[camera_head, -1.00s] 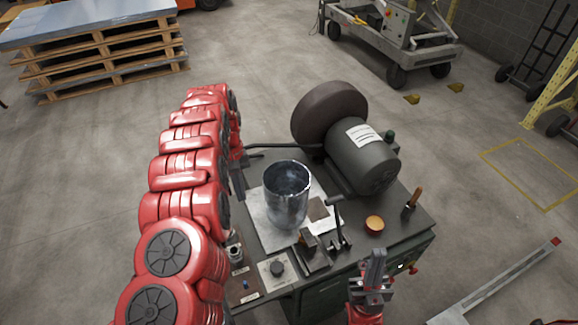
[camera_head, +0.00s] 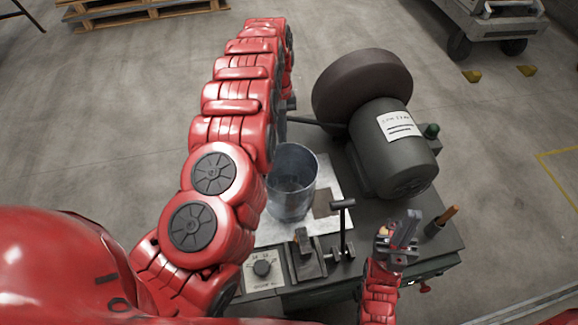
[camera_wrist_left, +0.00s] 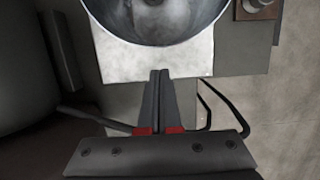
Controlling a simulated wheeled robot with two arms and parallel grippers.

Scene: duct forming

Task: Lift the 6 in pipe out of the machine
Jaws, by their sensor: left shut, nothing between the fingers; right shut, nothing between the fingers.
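The 6 in pipe (camera_head: 292,182) is a shiny grey metal cylinder. It stands upright, open end up, on a light metal sheet on the machine's bench top. My left arm partly covers its left side. In the left wrist view the pipe's rim (camera_wrist_left: 200,35) fills the top of the picture. My left gripper (camera_wrist_left: 160,73) is shut and empty, its fingertips close to the rim but apart from it in the picture; in the head view my arm mostly hides it. My right gripper (camera_head: 407,228) is shut and empty, over the bench's right front part, clear of the pipe.
A grey motor (camera_head: 400,150) with a dark round wheel (camera_head: 362,85) stands behind and right of the pipe. A small black lever clamp (camera_head: 342,235) and a dial panel (camera_head: 262,270) are in front. A brown-handled tool (camera_head: 443,218) stands at the right edge.

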